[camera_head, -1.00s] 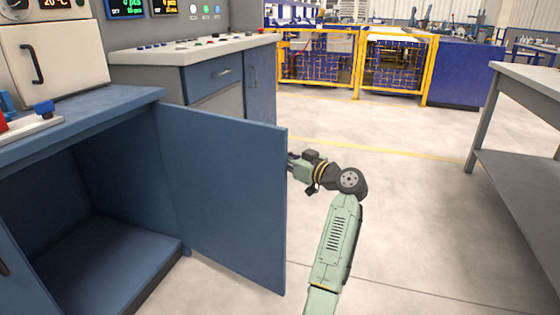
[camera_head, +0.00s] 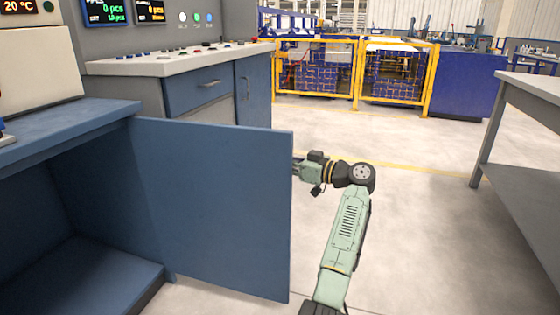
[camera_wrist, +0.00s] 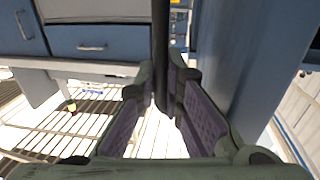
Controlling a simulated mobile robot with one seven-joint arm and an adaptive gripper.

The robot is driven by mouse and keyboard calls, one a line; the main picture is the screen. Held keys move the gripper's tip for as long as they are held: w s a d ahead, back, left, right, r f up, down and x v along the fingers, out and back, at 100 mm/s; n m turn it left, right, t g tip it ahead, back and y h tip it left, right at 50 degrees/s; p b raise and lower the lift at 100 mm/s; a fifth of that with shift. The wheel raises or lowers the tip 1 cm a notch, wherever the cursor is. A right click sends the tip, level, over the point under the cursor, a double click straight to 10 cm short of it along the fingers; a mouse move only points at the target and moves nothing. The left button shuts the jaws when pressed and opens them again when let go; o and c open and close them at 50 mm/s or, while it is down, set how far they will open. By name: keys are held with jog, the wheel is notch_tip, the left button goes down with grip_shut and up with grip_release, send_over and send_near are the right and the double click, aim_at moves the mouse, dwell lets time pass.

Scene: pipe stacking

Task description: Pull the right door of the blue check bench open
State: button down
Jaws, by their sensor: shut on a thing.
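The right door (camera_head: 215,210) of the blue check bench (camera_head: 75,125) stands wide open, with its inner face toward the head camera. The bench's dark blue compartment (camera_head: 60,235) shows to the left of the door. My gripper is on the far side of the door in the head view, its fingers hidden behind the free edge. In the wrist view my gripper (camera_wrist: 164,82) is shut on a dark upright bar, the door handle (camera_wrist: 161,40). The door's outer face (camera_wrist: 238,60) runs along the right of the fingers.
A control desk (camera_head: 190,62) with a blue drawer and cabinet door stands beyond the open door. A grey table (camera_head: 535,90) stands at the right. Yellow fencing (camera_head: 357,70) is at the back. The floor between (camera_head: 425,190) is clear.

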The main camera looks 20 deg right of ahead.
jog(key=shift+w+a+f, duration=0.1)
jog(key=shift+a, duration=0.05)
jog(key=c, duration=1.9)
grip_release()
jog(key=shift+a, duration=0.1)
jog(key=shift+o, duration=1.1)
jog(key=shift+d, duration=0.2)
jog(key=v, duration=1.2)
